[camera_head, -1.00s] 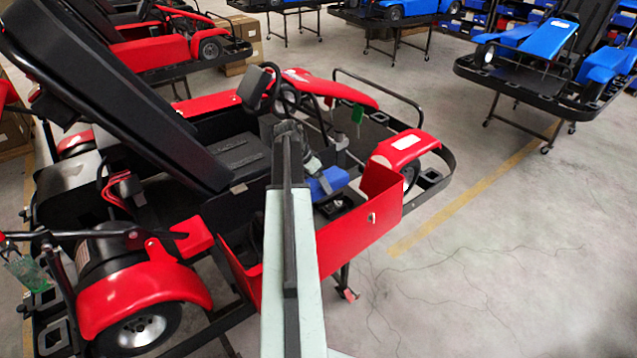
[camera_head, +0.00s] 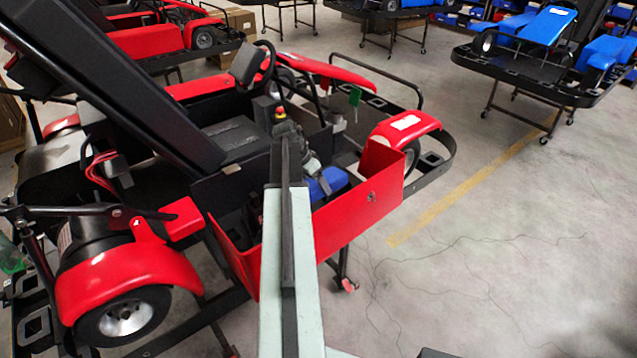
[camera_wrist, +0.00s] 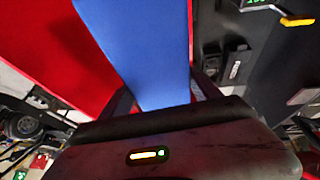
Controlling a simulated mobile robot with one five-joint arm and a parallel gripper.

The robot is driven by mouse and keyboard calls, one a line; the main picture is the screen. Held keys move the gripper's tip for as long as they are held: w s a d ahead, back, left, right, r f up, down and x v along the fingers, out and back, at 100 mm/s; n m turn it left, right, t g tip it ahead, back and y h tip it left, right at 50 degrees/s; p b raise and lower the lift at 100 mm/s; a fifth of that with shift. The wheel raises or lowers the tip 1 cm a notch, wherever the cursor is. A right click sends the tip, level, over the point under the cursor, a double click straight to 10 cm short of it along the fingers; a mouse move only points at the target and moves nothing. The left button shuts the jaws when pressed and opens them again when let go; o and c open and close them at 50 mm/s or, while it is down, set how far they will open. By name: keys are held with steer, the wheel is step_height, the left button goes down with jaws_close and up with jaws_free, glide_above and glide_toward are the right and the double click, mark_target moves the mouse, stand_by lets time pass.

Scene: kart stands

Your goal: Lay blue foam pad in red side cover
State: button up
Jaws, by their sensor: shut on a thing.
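The blue foam pad (camera_head: 328,184) is in my gripper, at the inner side of the red side cover. In the wrist view the pad (camera_wrist: 145,48) fills the upper middle, between the two dark fingers of my gripper (camera_wrist: 165,95). The red side cover (camera_head: 345,222) is an open, upright-walled panel along the near side of the red kart. In the wrist view a red surface (camera_wrist: 45,40) lies left of the pad. My arm hides part of the cover's inside, and I cannot tell whether the pad touches it.
A rear wheel (camera_head: 126,316) and red fender (camera_head: 125,275) are near the lower left. Another kart, blue (camera_head: 545,35), stands at the upper right. The floor (camera_head: 510,260) at right is clear.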

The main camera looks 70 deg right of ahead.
steer(key=f+b, duration=0.4)
steer(key=s+f+b, duration=0.1)
steer(key=f+b, duration=0.3)
steer(key=f, duration=0.1)
steer(key=a+f+b, duration=0.1)
steer(key=f+b, duration=0.3)
steer(key=b, duration=0.1)
steer(key=shift+s+f, duration=0.35)
steer(key=shift+r, duration=0.1)
steer(key=o, duration=1.4)
steer(key=shift+o, duration=0.2)
steer(key=p+v, duration=0.7)
steer(key=v, duration=0.1)
steer(key=shift+p, duration=0.3)
